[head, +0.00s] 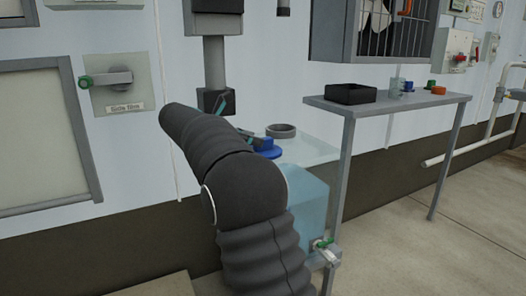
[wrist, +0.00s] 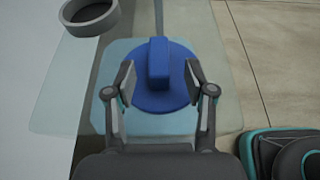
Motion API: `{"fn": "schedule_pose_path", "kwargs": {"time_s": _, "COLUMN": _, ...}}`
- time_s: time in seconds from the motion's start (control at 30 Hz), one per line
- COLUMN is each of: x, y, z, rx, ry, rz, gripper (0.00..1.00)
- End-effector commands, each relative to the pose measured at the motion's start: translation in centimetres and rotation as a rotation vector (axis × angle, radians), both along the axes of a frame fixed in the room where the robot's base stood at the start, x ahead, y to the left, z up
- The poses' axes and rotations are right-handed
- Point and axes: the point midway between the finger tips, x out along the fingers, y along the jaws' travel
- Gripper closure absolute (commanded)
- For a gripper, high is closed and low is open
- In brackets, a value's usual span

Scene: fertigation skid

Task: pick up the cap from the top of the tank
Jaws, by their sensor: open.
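The blue round cap (wrist: 174,98) with a raised straight grip bar (wrist: 159,64) sits on top of the pale translucent tank (wrist: 70,100) in the wrist view. In the head view the cap (head: 268,152) is partly hidden by my arm, and the tank (head: 311,196) stands below it. My gripper (wrist: 160,72) is open over the cap, one finger on each side of the grip bar with a visible gap on both sides. Whether the fingertips touch the cap's disc cannot be told. In the head view my arm mostly hides the gripper.
A grey ring (head: 281,131) lies beside the cap, at the upper left in the wrist view (wrist: 88,16). A grey table (head: 400,105) with a black tray (head: 351,94) and small parts stands to the right. A green-handled valve (head: 322,244) is low on the tank.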

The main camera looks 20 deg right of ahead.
Motion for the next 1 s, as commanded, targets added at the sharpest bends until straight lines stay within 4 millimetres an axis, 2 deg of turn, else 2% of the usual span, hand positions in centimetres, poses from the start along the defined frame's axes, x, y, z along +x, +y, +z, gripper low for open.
{"fn": "schedule_pose_path", "kwargs": {"time_s": 0.3, "x": 0.2, "y": -3.7, "z": -2.0, "rx": 0.000, "ry": 0.001, "rz": -0.003, "gripper": 0.46}}
{"fn": "schedule_pose_path", "kwargs": {"time_s": 0.57, "x": 0.3, "y": -4.1, "z": -2.0, "rx": 0.000, "ry": 0.001, "rz": 0.000, "gripper": 0.46}}
{"fn": "schedule_pose_path", "kwargs": {"time_s": 0.8, "x": 0.3, "y": -4.1, "z": -2.0, "rx": 0.000, "ry": 0.000, "rz": 0.000, "gripper": 1.00}}
{"fn": "schedule_pose_path", "kwargs": {"time_s": 1.0, "x": 0.3, "y": -4.1, "z": -2.0, "rx": -0.001, "ry": 0.000, "rz": 0.000, "gripper": 1.00}}
